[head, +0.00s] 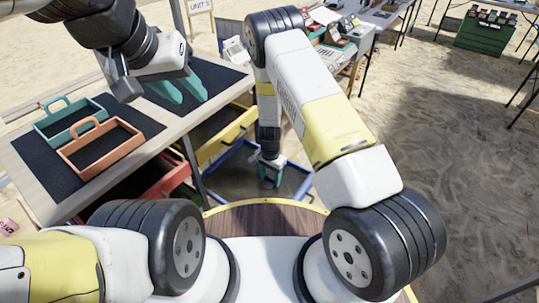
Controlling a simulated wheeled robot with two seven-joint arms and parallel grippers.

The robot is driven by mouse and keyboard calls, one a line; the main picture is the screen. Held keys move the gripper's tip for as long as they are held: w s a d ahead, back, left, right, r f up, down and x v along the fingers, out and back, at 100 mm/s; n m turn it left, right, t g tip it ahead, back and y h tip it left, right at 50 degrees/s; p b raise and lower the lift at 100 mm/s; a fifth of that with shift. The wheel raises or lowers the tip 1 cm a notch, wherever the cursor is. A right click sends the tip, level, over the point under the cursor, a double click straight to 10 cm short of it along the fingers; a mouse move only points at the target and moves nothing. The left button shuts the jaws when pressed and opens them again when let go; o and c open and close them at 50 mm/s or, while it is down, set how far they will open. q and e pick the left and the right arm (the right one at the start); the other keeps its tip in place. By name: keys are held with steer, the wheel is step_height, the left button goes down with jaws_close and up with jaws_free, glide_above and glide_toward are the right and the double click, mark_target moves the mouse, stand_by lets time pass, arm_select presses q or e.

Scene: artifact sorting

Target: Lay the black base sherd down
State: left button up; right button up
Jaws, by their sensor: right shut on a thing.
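My right gripper (269,178) points down into the open blue drawer (291,200) below the table. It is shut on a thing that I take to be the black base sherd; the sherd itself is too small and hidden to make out. I cannot tell whether it touches the drawer floor.
A teal tray (100,104) and an orange tray (140,144) stand on the table (40,190). A yellow drawer (229,136) and a red drawer (178,178) are also open near the blue one.

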steer(key=shift+f, duration=0.15)
steer(key=o, duration=1.3)
steer(key=shift+o, duration=0.2)
step_height(320, 180, up, 12)
steer(key=r, duration=0.1)
step_height(320, 180, up, 12)
steer(key=n+y, duration=0.1)
steer(key=y, duration=0.1)
glide_above(270, 180)
steer(key=d, duration=0.1)
steer(key=s+d+r+n+t+y, duration=0.1)
steer(key=s+d+r, duration=0.15)
steer(key=r, duration=0.45)
steer(key=s+d+r+n+t, duration=0.1)
steer(key=s+r+n+t, duration=0.15)
steer(key=r, duration=0.55)
steer(key=s+d+r+n+t, duration=0.1)
steer(key=s+d+r, duration=0.3)
steer(key=s+r, duration=0.2)
steer(key=s+d+r+n+t, duration=0.1)
steer(key=s+d+r, duration=0.3)
steer(key=s, duration=0.7)
steer(key=shift+r+n+t+h, duration=0.4)
steer(key=shift+r+n, duration=0.25)
steer(key=shift+r, duration=0.2)
